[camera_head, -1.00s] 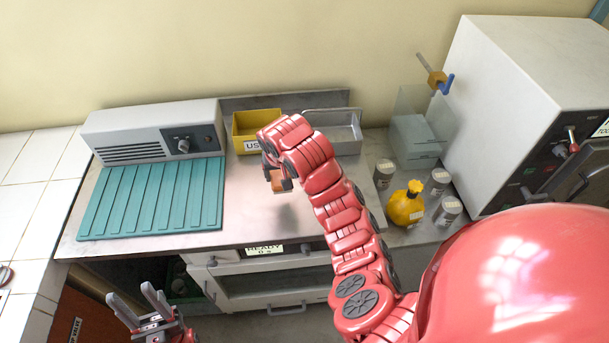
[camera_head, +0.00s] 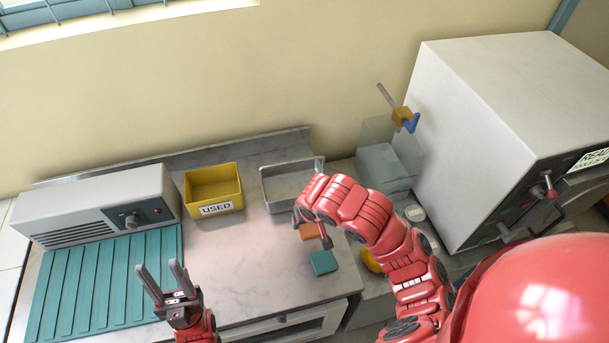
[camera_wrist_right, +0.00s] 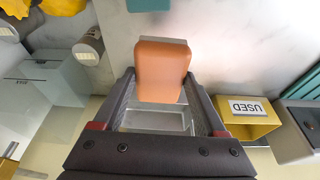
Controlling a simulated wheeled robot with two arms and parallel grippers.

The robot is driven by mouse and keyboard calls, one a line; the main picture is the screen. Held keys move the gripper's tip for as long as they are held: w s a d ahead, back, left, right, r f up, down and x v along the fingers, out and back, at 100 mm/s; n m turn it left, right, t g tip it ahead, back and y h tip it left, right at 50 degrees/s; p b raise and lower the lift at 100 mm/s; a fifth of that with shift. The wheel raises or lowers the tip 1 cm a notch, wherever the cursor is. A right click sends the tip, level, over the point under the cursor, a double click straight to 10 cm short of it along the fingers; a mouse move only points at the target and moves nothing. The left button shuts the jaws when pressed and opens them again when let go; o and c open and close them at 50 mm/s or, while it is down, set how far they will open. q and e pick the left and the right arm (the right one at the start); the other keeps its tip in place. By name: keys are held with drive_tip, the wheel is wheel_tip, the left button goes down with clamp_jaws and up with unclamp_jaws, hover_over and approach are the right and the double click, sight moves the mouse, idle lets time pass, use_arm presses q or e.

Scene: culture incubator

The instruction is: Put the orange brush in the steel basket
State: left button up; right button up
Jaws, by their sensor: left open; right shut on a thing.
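The orange brush (camera_head: 310,231) is held between the fingers of my right gripper (camera_head: 313,227), which is shut on it above the worktop. In the right wrist view the brush (camera_wrist_right: 162,70) shows as a rounded orange block between the fingers. The steel basket (camera_head: 266,190) stands at the back of the worktop, beyond and a little left of the gripper; my arm hides part of its right side. The basket also shows between the fingers in the right wrist view (camera_wrist_right: 152,120). My left gripper (camera_head: 160,268) is open and empty at the lower left, over the front of the worktop.
A yellow bin (camera_head: 213,187) labelled USED stands left of the basket. A teal block (camera_head: 323,262) lies below the held brush. A teal ribbed mat (camera_head: 105,280) and a grey device (camera_head: 95,212) are at left. A large white cabinet (camera_head: 500,130) stands right.

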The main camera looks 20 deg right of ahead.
drive_tip(key=w+f, duration=0.1)
drive_tip(key=w, duration=1.5)
drive_tip(key=shift+d+f, duration=0.15)
drive_tip(key=shift+f, duration=0.1)
drive_tip(key=shift+f, duration=0.15)
drive_tip(key=shift+f+b, duration=0.45)
drive_tip(key=shift+f, duration=0.05)
drive_tip(key=o, duration=1.2)
drive_tip(key=shift+o, duration=0.2)
